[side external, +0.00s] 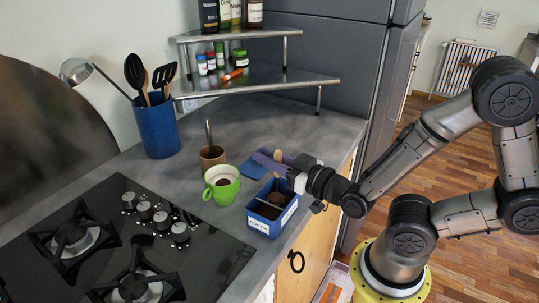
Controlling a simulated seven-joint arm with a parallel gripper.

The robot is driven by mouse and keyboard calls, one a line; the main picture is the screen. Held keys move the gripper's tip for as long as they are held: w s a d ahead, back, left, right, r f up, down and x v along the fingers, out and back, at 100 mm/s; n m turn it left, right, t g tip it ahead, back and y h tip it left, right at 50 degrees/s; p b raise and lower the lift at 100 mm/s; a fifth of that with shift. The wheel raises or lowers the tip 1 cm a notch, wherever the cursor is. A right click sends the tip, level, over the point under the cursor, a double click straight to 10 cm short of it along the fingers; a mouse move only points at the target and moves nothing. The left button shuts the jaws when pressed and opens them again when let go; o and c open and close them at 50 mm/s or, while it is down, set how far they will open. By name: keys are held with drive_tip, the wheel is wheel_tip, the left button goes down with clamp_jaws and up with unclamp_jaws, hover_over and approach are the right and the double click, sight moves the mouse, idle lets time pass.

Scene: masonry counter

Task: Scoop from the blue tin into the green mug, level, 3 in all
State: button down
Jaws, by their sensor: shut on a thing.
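The blue tin (262,224) stands open near the counter's front edge, with a white label that seems to read COCOA. A thin pale bar or wire crosses its opening, and something dark brown shows inside. The green mug (224,193) stands upright just left of the tin, white inside with some brown at the bottom. My gripper (283,171) is over the tin's back right side, shut on a scoop whose light wooden handle (278,157) sticks up. The scoop's bowl seems to be down at the tin; whether it is filled I cannot tell.
A brown pot (212,158) with an upright metal handle stands behind the mug. A flat blue piece (253,168) lies behind the tin. The black hob (110,250) is at left, a blue utensil crock (157,133) and a corner shelf (260,84) with jars and bottles behind.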

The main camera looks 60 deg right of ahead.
drive_tip(key=shift+a, duration=2.15)
drive_tip(key=shift+d, duration=2.95)
drive_tip(key=shift+r, duration=2.9)
